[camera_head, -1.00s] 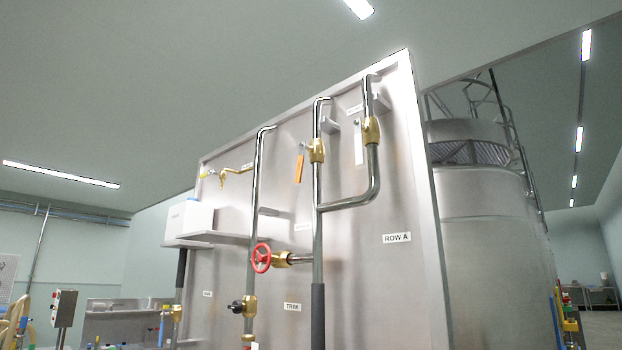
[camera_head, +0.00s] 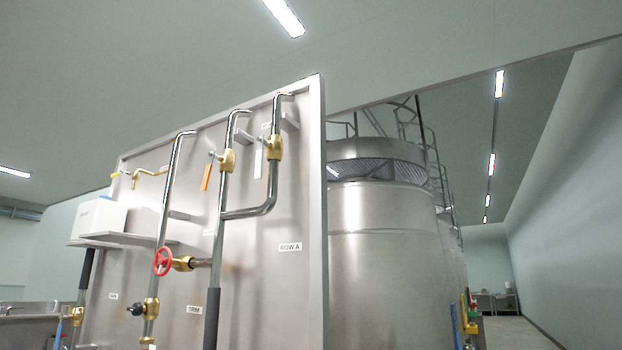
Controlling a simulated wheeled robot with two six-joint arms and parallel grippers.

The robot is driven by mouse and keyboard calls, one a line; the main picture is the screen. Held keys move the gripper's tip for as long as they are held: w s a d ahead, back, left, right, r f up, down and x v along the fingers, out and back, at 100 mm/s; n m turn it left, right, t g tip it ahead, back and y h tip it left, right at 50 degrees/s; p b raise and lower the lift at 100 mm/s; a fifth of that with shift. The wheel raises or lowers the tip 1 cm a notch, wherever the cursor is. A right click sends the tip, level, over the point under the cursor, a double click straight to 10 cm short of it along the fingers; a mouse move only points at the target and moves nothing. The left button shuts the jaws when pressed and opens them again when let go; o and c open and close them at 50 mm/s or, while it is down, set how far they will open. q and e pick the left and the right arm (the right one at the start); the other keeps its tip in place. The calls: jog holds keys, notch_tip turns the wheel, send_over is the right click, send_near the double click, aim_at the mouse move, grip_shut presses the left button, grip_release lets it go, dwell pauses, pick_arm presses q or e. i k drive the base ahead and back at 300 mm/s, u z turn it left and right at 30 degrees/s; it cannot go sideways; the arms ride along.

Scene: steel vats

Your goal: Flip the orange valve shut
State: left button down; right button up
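The orange valve handle (camera_head: 206,176) hangs down, slightly tilted, beside its brass valve body (camera_head: 226,160) on a vertical steel pipe of the panel. A similar white handle (camera_head: 258,162) hangs from a second brass valve (camera_head: 274,147) to its right. A red handwheel (camera_head: 163,261) sits lower left of the orange handle. Neither of my grippers is in view.
The steel panel (camera_head: 290,290) carries the pipes, a "ROW A" label and a shelf (camera_head: 112,240) with a white box (camera_head: 98,217). Large steel vats (camera_head: 380,265) stand behind it at right. Open floor (camera_head: 515,332) shows at far right.

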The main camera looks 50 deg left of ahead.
aim_at(211, 154)
jog(key=z, duration=1.2)
jog(key=k, duration=1.4)
jog(key=u, duration=1.25)
